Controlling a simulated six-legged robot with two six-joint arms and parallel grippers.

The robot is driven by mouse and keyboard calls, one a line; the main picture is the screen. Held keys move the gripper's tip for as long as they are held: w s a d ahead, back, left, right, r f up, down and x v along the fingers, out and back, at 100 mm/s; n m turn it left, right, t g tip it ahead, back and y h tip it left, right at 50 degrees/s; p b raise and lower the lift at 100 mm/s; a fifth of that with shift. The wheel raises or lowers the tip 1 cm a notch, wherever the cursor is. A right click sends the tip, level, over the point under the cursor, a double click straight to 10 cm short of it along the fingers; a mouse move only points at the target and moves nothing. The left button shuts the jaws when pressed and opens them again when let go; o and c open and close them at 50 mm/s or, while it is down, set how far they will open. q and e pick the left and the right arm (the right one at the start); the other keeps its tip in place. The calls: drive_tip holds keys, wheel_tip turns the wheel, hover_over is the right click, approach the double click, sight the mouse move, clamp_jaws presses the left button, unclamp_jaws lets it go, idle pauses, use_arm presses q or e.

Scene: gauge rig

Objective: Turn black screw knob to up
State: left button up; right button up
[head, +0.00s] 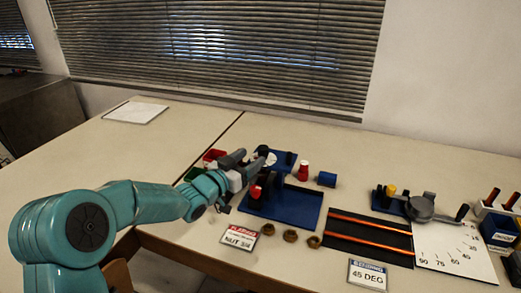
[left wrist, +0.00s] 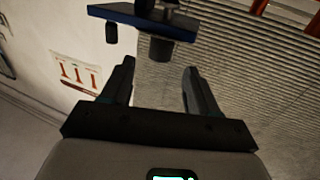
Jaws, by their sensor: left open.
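The blue gauge rig (head: 300,212) stands on the table, with a raised blue part behind my left gripper (head: 262,160). In the left wrist view, the edge of a blue plate (left wrist: 150,22) carries a dark cylindrical knob (left wrist: 160,48), which looks like the black screw knob. My left gripper's two fingers (left wrist: 158,68) are open, and the knob shows in the gap just beyond their tips. I cannot tell whether they touch it. A smaller black cylinder (left wrist: 111,33) hangs from the plate to the left. The knob is not clear in the head view. My right gripper is not in view.
A red-and-white bottle (head: 303,171) and a blue block (head: 327,179) stand behind the rig. Several brown nuts (head: 290,236) and a white label (head: 240,236) lie in front. A black board with orange rods (head: 370,235) is to the right.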

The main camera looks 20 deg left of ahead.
sight(260, 151)
use_arm(q)
drive_tip(key=x, duration=0.5)
drive_tip(key=shift+w, duration=0.2)
